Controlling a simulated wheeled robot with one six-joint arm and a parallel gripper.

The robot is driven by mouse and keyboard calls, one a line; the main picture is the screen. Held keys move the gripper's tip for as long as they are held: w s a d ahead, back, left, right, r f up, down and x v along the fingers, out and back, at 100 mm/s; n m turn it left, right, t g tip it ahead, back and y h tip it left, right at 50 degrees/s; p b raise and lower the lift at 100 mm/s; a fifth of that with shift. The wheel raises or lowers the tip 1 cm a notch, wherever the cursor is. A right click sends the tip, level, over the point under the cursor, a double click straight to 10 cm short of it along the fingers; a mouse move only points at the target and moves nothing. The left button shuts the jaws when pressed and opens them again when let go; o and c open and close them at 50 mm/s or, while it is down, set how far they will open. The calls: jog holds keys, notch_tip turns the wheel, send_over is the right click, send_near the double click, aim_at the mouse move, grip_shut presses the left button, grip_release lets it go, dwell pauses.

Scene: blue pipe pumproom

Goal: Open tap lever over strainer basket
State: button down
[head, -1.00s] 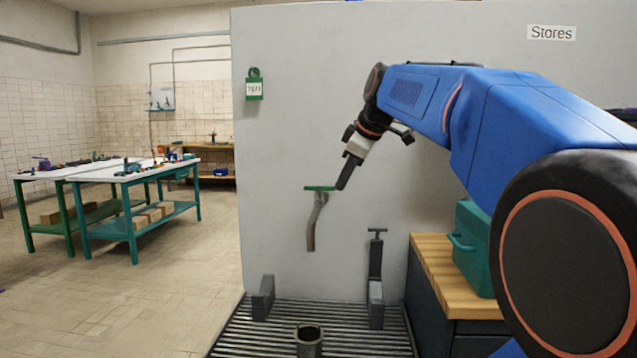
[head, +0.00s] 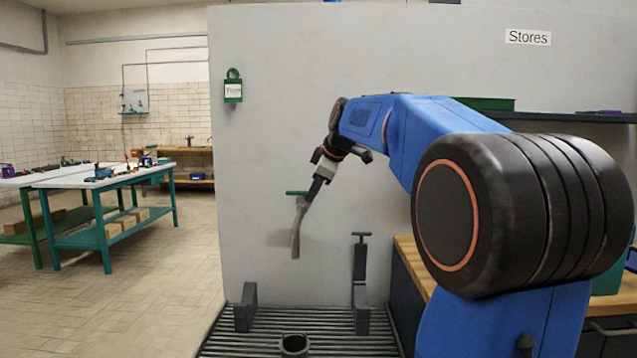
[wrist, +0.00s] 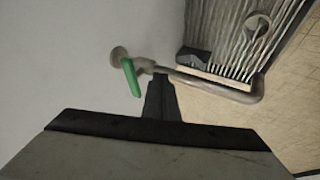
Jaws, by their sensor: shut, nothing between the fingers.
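The tap has a grey bent spout (head: 297,235) on the pale wall and a green lever (head: 297,193) across its top. In the wrist view the lever (wrist: 131,78) lies across the pipe (wrist: 215,85) near the wall flange. My gripper (head: 309,200) is shut and empty, beside the lever's right end in the head view. In the wrist view its fingers (wrist: 160,98) are just right of the lever; I cannot tell whether they touch it. A round open cup (head: 294,344), perhaps the strainer basket, stands on the grate below; its inside is unclear.
The slatted grate (head: 325,333) carries two grey upright blocks (head: 245,307). A T-handled post (head: 360,265) stands near the right one. A wooden-topped bench (head: 412,262) is to the right. Tables (head: 110,178) stand far left, with open floor before them.

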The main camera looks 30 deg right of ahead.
jog(key=shift+w+d+r, duration=0.1)
jog(key=shift+w+d, duration=0.45)
jog(key=shift+w, duration=0.25)
jog(key=shift+w+d, duration=0.55)
jog(key=shift+w, duration=0.2)
jog(key=shift+d+n+y, duration=0.35)
jog(key=shift+n+y, duration=0.05)
jog(key=shift+n, duration=0.2)
jog(key=shift+w+d+n+g+y, duration=0.35)
jog(key=shift+w+d+n+y, duration=0.3)
jog(key=shift+n, duration=0.4)
jog(key=shift+w+d+n+g+y, duration=0.3)
jog(key=shift+w+d+n+y, duration=0.35)
jog(key=shift+n, duration=0.45)
jog(key=shift+w+d+n+g+y, duration=0.35)
jog(key=shift+w+d+n+y, duration=0.15)
jog(key=shift+w+n, duration=0.4)
